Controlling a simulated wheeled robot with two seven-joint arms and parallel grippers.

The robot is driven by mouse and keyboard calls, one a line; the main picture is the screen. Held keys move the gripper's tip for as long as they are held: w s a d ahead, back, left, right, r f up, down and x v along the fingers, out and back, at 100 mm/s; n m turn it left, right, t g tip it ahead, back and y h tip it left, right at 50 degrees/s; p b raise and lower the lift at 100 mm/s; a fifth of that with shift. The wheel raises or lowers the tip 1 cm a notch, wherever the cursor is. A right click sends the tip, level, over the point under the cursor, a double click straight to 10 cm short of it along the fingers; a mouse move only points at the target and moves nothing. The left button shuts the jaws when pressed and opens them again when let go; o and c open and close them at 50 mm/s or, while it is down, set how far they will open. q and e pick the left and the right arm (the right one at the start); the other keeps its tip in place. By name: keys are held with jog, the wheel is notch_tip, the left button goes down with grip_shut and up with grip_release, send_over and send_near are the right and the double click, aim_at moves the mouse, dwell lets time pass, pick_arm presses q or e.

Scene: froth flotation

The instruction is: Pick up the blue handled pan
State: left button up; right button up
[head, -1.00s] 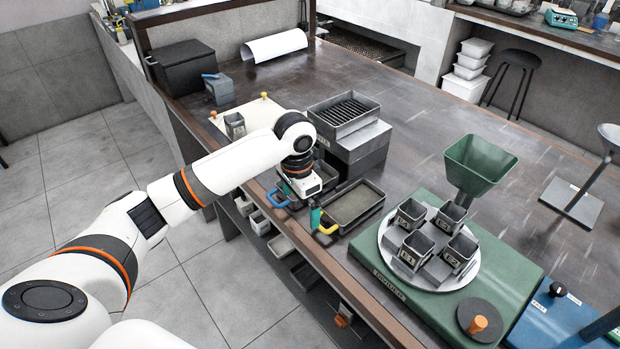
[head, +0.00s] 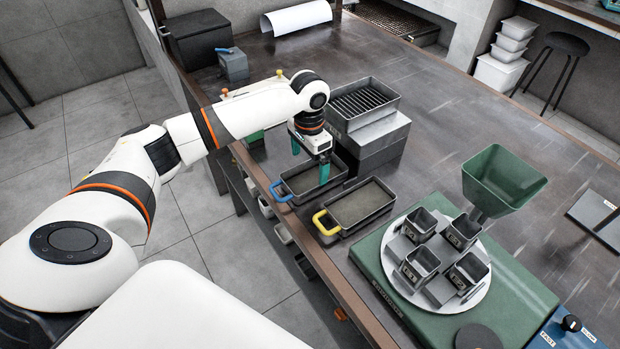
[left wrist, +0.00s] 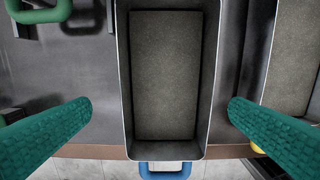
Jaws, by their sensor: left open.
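The blue handled pan (head: 326,189) is a dark rectangular pan on the bench near its front edge. Its blue handle (head: 279,193) points toward that edge. My left gripper (head: 311,163) is open above the pan, with green fingers pointing down. In the left wrist view the pan (left wrist: 210,100) lies between the two spread fingers, one on each side, with its blue handle (left wrist: 165,172) at the bottom. The fingers appear apart from the pan walls. The pan holds grey material. My right gripper is not in view.
A yellow handled pan (head: 345,222) sits just right of the blue one. A grey slotted box (head: 362,121) stands behind. A green splitter base (head: 375,262) with a round plate of small cups stands at right. A green handle (left wrist: 40,10) shows left of the pan in the wrist view.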

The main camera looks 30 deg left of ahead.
aim_at(310, 183)
pick_arm(q)
jog(key=f, duration=0.2)
jog(key=f+p, duration=0.1)
jog(key=shift+s+d+f, duration=0.25)
jog(key=shift+s+f, duration=0.05)
jog(key=shift+f, duration=0.6)
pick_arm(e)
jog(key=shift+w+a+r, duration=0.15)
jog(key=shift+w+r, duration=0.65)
pick_arm(q)
jog(key=c, duration=1.1)
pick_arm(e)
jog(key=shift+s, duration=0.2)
pick_arm(q)
jog(key=shift+c, duration=0.2)
